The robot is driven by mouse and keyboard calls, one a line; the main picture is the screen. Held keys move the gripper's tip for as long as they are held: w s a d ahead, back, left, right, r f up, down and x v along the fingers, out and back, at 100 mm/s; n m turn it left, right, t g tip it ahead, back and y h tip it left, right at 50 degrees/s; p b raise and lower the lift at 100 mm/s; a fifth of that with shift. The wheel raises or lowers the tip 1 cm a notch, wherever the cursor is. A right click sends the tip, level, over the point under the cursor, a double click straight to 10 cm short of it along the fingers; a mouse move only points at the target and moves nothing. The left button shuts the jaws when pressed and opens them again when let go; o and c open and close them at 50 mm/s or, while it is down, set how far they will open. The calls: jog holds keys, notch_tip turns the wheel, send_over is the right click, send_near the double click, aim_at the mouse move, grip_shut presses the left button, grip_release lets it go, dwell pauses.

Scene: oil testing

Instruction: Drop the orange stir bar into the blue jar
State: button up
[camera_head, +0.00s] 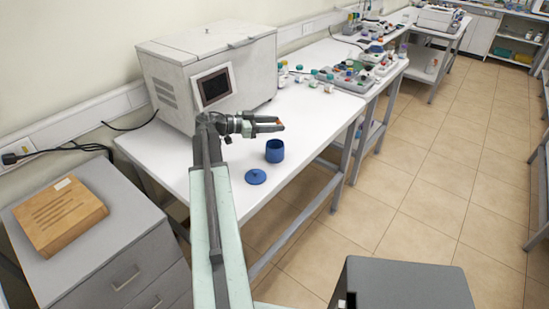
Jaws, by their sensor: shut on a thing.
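My gripper (271,125) is above the white table, with its fingers pointing right. It is shut on the orange stir bar (280,124), of which only a small orange bit shows at the fingertips. The blue jar (275,152) stands upright and open on the table, below the fingertips in the picture and apart from them. Its round blue lid (255,176) lies on the table in front of the jar, to the left. The inside of the jar is too small to make out.
A large grey box-shaped machine with a dark screen (215,87) stands on the table (222,168) behind my gripper. Several small bottles (299,74) and instruments (352,76) stand further back. A grey drawer cabinet (115,238) with a wooden block (60,214) is at left.

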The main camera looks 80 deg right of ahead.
notch_tip(320, 180, down, 3)
jog(key=shift+r+b, duration=0.2)
jog(key=shift+b, duration=0.55)
jog(key=o, duration=1.4)
jog(key=p+v, duration=0.1)
jog(key=v, duration=0.7)
jog(key=shift+s+p, duration=0.1)
jog(key=shift+p, duration=0.2)
